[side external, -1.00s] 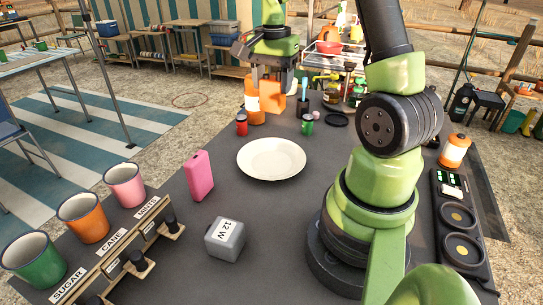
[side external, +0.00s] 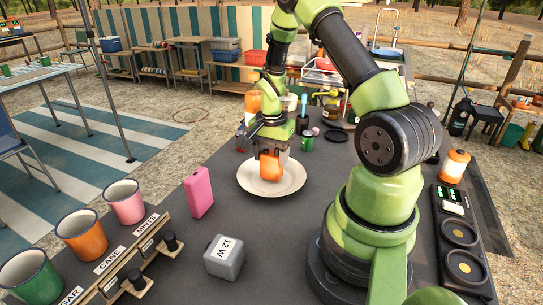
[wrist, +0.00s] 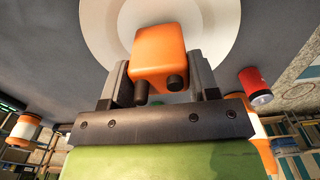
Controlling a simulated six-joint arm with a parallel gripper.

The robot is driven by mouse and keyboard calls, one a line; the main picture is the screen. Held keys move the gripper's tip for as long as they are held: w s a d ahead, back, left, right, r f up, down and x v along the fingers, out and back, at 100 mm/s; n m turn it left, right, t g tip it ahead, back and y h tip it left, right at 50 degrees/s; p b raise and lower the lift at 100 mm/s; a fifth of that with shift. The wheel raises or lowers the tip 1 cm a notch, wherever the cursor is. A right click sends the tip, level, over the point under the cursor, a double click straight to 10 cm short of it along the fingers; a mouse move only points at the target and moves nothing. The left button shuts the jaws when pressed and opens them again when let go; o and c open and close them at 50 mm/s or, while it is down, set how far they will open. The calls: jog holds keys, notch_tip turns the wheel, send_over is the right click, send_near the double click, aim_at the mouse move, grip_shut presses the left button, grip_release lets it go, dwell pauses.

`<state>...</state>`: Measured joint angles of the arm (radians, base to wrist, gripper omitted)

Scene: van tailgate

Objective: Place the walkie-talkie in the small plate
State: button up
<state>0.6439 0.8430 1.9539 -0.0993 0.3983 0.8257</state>
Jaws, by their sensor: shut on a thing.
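The orange walkie-talkie (side external: 270,166) has two black stubs on its top, which show in the wrist view (wrist: 160,58). My gripper (side external: 270,150) is shut on it, with one finger on each side; the fingers also show in the wrist view (wrist: 160,82). The walkie-talkie is over the white round plate (side external: 290,182), near its middle. I cannot tell whether its bottom touches the plate. The plate lies flat on the dark table, and its far part is hidden behind my gripper.
A pink block (side external: 198,192) stands left of the plate. A grey box marked 12 W (side external: 224,257) lies in front. A rack with labels (side external: 120,262) and cups (side external: 83,236) lines the left edge. A red canister (wrist: 255,85) and a green canister (side external: 307,140) stand behind the plate.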

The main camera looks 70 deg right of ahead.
aim_at(271, 153)
jog(key=shift+f, duration=0.35)
jog(key=o, duration=1)
jog(key=shift+r, duration=0.1)
notch_tip(271, 153, up, 12)
jog(key=s+a+r+n+t, duration=0.1)
jog(key=a+r+n+t, duration=0.4)
jog(key=a+r, duration=0.6)
jog(key=s+a+r+n, duration=0.1)
jog(key=s+a+n, duration=0.2)
jog(key=s+a+r+n+t+y, duration=0.1)
jog(key=s+a+n, duration=0.1)
jog(key=a+n, duration=0.1)
jog(key=s+a+r+n+t+y, duration=0.1)
jog(key=s+a+n, duration=0.2)
jog(key=shift+s+a, duration=0.35)
jog(key=shift+a, duration=0.05)
